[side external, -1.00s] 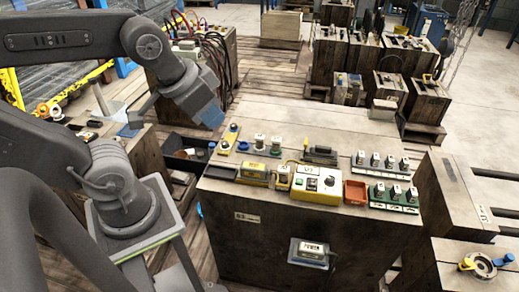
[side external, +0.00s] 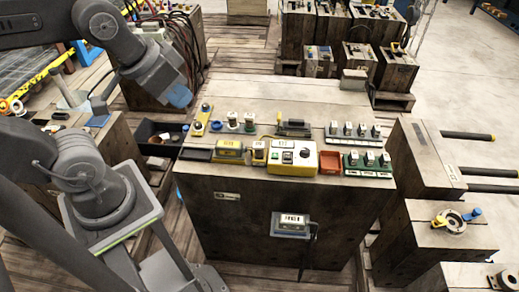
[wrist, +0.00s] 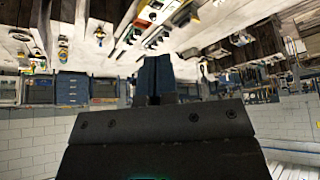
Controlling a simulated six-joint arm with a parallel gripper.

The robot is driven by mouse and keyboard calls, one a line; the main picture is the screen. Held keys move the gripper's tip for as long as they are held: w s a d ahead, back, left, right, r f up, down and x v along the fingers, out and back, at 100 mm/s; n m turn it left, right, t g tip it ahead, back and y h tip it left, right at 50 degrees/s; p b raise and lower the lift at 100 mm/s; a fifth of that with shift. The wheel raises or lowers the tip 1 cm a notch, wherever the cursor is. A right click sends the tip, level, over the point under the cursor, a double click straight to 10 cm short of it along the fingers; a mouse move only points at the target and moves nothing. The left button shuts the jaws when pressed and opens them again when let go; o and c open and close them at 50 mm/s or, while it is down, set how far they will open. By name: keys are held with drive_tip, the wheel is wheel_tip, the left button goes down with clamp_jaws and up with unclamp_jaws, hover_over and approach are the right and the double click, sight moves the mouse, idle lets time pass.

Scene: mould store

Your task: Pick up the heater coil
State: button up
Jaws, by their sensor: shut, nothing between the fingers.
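I cannot pick out the heater coil with certainty in either view. A metal ring with a yellow and a blue end (side external: 452,221) lies on a wooden block at the lower right of the side view; I cannot tell whether it is the coil. My gripper (side external: 180,96) hangs above the left end of the wooden bench, well apart from the things on it and far from that ring. In the wrist view its blue fingers (wrist: 154,72) are together with nothing between them.
The wooden bench (side external: 270,235) carries a yellow control box (side external: 290,157), an orange tray (side external: 330,161) and several small switch and connector blocks. A black bin (side external: 160,138) stands left of it. Wooden crates (side external: 385,70) stand behind.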

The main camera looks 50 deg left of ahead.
drive_tip(key=o, duration=1.1)
drive_tip(key=n+g, duration=0.6)
drive_tip(key=n, duration=2.1)
hover_over(259, 144)
wheel_tip(259, 144, down, 19)
wheel_tip(259, 144, down, 14)
drive_tip(key=shift+d+r, duration=0.1)
